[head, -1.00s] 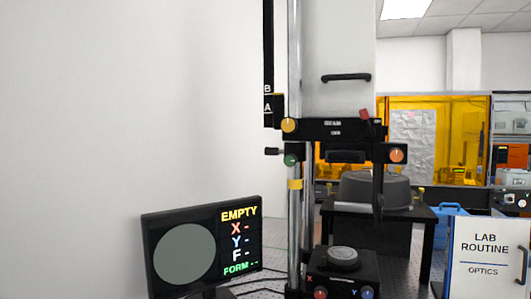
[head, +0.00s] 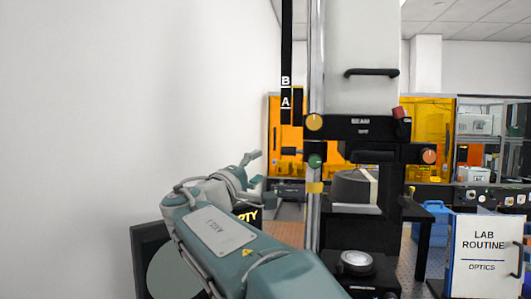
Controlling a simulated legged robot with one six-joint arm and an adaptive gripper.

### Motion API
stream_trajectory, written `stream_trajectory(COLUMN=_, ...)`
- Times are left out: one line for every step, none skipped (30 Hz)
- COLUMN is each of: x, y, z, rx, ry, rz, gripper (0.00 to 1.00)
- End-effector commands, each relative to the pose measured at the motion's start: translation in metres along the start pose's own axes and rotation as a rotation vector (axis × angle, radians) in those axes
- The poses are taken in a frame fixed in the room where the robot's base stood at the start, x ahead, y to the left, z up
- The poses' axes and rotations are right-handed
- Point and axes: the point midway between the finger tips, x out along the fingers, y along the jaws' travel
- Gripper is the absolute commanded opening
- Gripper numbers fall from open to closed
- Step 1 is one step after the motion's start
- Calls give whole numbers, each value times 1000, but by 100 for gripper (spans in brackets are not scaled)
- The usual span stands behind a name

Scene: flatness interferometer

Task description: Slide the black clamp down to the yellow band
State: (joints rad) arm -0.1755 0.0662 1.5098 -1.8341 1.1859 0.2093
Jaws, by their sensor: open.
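The black clamp (head: 317,147) sits on the upright metal column (head: 313,222), just under the black beam carriage. My gripper (head: 254,168) is open and empty, left of the column at about the clamp's height. It appears apart from the clamp; the depth between them is hard to tell.
The beam carriage (head: 358,128) has a yellow knob (head: 314,122) and an orange knob (head: 429,157). A dark stage with a round top (head: 356,263) stands below. My arm partly hides the monitor (head: 150,250). A lab routine sign (head: 483,255) stands at right.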

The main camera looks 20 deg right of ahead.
Motion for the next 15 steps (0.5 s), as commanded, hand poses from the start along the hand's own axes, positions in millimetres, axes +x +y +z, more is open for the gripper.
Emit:
stream_trajectory(x=7, y=0, z=3, rx=1, ry=-5, rz=1, gripper=66)
stream_trajectory(x=11, y=0, z=4, rx=1, ry=-7, rz=-1, gripper=66)
stream_trajectory(x=17, y=-1, z=5, rx=1, ry=-7, rz=-2, gripper=66)
stream_trajectory(x=22, y=-1, z=6, rx=2, ry=-8, rz=-2, gripper=66)
stream_trajectory(x=27, y=-1, z=6, rx=1, ry=-9, rz=-2, gripper=66)
stream_trajectory(x=34, y=-2, z=5, rx=0, ry=-8, rz=-2, gripper=66)
stream_trajectory(x=39, y=-2, z=4, rx=0, ry=-9, rz=-2, gripper=66)
stream_trajectory(x=44, y=-2, z=4, rx=0, ry=-8, rz=-1, gripper=66)
stream_trajectory(x=49, y=-1, z=2, rx=-1, ry=-7, rz=0, gripper=66)
stream_trajectory(x=53, y=-1, z=1, rx=-2, ry=-7, rz=1, gripper=66)
stream_trajectory(x=57, y=0, z=0, rx=-2, ry=-6, rz=2, gripper=66)
stream_trajectory(x=64, y=-1, z=0, rx=-3, ry=-6, rz=1, gripper=66)
stream_trajectory(x=69, y=0, z=-1, rx=-3, ry=-6, rz=2, gripper=66)
stream_trajectory(x=73, y=0, z=-2, rx=-3, ry=-5, rz=2, gripper=66)
stream_trajectory(x=79, y=0, z=-2, rx=-2, ry=-5, rz=3, gripper=66)
